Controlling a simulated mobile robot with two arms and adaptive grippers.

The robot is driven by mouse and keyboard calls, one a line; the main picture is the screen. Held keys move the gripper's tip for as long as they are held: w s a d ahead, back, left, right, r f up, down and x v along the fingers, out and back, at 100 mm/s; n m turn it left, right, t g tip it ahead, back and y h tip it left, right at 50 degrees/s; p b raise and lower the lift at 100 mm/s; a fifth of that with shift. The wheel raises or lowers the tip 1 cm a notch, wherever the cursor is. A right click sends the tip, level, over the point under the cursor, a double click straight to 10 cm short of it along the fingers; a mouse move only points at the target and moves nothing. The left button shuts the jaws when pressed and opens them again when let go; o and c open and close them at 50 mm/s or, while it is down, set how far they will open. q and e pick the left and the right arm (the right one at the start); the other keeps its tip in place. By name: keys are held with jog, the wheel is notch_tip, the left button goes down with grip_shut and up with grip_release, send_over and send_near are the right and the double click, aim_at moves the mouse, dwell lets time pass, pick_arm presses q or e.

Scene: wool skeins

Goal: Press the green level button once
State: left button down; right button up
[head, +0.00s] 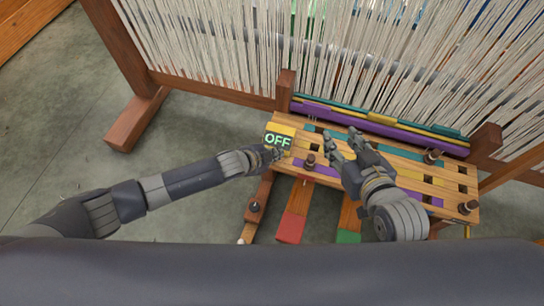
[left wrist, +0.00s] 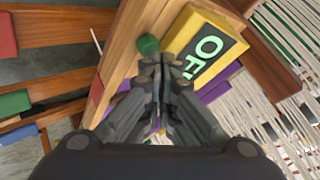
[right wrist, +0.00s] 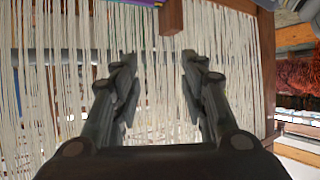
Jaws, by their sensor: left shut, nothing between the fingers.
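The green button (left wrist: 148,44) is a small round knob on the wooden board, beside the yellow box (left wrist: 226,32) whose display reads OFF in green. The box also shows in the head view (head: 283,129), at the board's left end; I cannot make out the button there. My left gripper (head: 277,153) is shut and empty at this end of the board. In the left wrist view its fingertips (left wrist: 162,66) are close to the button and box; I cannot tell whether they touch. My right gripper (head: 341,137) is open and empty above the board's middle.
The wooden board (head: 410,170) has coloured strips, dark square slots and several brown pegs. A loom with pale hanging threads (head: 215,45) stands behind it. Red (head: 291,226) and green-ended (head: 348,236) wooden slats lie below. Grey floor is open at the left.

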pick_arm(q)
jog(key=shift+f, duration=0.35)
pick_arm(e)
jog(key=shift+w+a+r+t, duration=0.15)
jog(key=shift+w+r+t, duration=0.1)
jog(key=shift+r, duration=0.15)
jog(key=shift+w+a+r+t, duration=0.15)
jog(key=shift+w+r+t, duration=0.1)
jog(key=shift+r, duration=0.15)
dwell(0.6)
pick_arm(q)
jog(key=shift+r, duration=0.2)
jog(key=shift+r+p, duration=0.25)
jog(key=shift+p, duration=0.05)
jog(key=shift+r+p, duration=0.45)
jog(key=shift+p, duration=0.05)
pick_arm(e)
jog(key=s+d+f+g+h, duration=0.1)
jog(key=s+d+f+g, duration=0.2)
jog(key=s+f+g, duration=0.2)
jog(key=shift+s+f, duration=1.1)
jog(key=shift+f, duration=0.05)
